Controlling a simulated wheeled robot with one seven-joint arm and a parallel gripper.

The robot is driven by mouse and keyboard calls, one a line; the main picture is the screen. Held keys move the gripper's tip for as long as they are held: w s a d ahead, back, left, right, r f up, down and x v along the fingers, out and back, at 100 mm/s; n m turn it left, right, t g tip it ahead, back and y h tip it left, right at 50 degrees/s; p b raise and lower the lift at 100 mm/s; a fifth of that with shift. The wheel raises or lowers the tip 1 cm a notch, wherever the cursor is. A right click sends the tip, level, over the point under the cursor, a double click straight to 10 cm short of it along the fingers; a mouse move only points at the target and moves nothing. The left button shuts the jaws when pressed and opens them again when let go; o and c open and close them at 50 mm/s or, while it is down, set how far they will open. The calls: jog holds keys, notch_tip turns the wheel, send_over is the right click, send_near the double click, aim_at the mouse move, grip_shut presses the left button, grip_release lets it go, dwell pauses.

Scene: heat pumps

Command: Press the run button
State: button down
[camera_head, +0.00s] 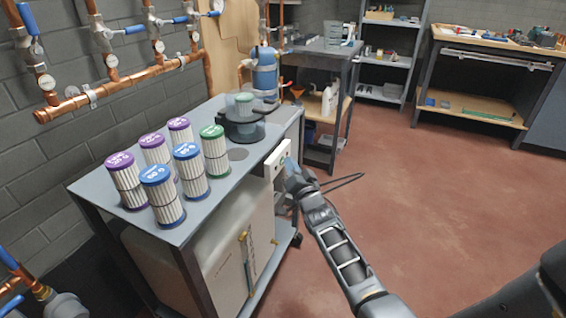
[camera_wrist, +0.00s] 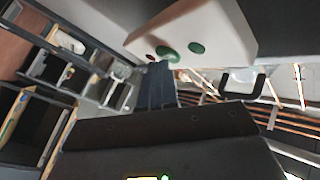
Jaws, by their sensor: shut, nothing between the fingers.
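A white control box (camera_head: 277,158) is fixed to the near right edge of the grey cart top. In the wrist view the same white box (camera_wrist: 195,32) shows a larger green button (camera_wrist: 168,53), a smaller green button (camera_wrist: 196,48) and a small red one (camera_wrist: 150,57). No label is readable, so I cannot tell for certain which is the run button. My gripper (camera_head: 290,166) is shut and empty, right in front of the box. In the wrist view its fingertips (camera_wrist: 158,66) are at the larger green button and partly overlap its lower edge; I cannot tell whether they touch it.
Several filter cartridges (camera_head: 163,195) with purple, blue and green caps stand on the cart top (camera_head: 237,187). A dark round device (camera_head: 241,127) sits at its far end. Copper pipes (camera_head: 125,80) run along the wall. The red floor (camera_head: 440,210) to the right is clear.

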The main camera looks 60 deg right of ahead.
jog(key=shift+w, duration=0.15)
dwell(0.3)
jog(key=shift+s+p, duration=0.8)
jog(key=shift+p, duration=0.05)
jog(key=shift+s+d+p, duration=0.15)
jog(key=shift+s+p, duration=0.95)
jog(key=shift+s, duration=0.15)
jog(key=shift+s+d+p, duration=0.1)
jog(key=shift+s+p, duration=1)
jog(key=shift+s, duration=0.15)
